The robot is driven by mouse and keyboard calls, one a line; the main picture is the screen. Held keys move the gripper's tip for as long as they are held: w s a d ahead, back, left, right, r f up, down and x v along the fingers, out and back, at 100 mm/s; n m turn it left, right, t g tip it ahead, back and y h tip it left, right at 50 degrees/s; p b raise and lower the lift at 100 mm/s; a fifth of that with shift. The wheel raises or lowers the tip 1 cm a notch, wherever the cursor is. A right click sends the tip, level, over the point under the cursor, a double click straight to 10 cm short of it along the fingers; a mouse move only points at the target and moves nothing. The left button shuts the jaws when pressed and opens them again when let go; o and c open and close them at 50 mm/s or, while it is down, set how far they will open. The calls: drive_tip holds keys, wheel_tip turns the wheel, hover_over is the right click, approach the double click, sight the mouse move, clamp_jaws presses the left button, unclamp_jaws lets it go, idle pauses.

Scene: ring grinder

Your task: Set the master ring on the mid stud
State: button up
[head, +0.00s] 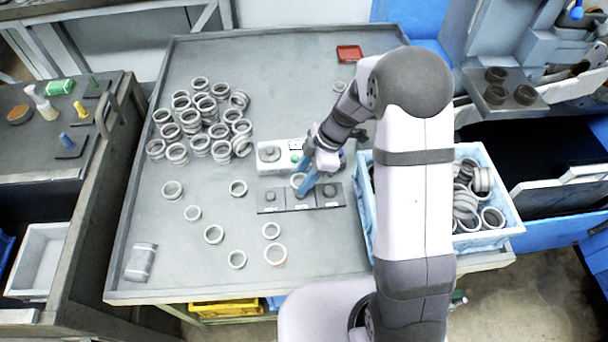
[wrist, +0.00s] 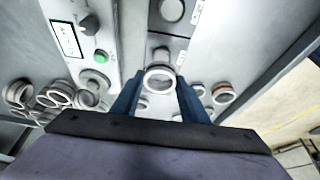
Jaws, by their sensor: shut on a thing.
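My gripper (head: 304,187) is shut on a pale metal ring (head: 297,180), which I take for the master ring. In the wrist view the ring (wrist: 160,78) sits between the two blue fingertips (wrist: 158,86). The dark plate (head: 286,208) carries several studs in a row. The left stud (head: 270,196) and the right stud (head: 330,190) show bare. The mid stud is largely hidden by the gripper in the head view. In the wrist view a stud (wrist: 160,55) shows just beyond the ring. The ring looks close to it; whether they touch cannot be told.
A white gauge box (head: 270,168) with a green button stands behind the plate. Many rings (head: 205,115) are heaped at back left, with several loose ones (head: 214,234) in front. A blue crate (head: 490,240) of rings stands right. A red tray (head: 349,52) lies at the back.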

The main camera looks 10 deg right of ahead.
drive_tip(key=shift+f, duration=0.15)
drive_tip(key=shift+f+b, duration=0.5)
drive_tip(key=shift+f, duration=0.9)
drive_tip(key=shift+f+b, duration=0.9)
drive_tip(key=shift+b, duration=0.2)
drive_tip(key=o, duration=1.3)
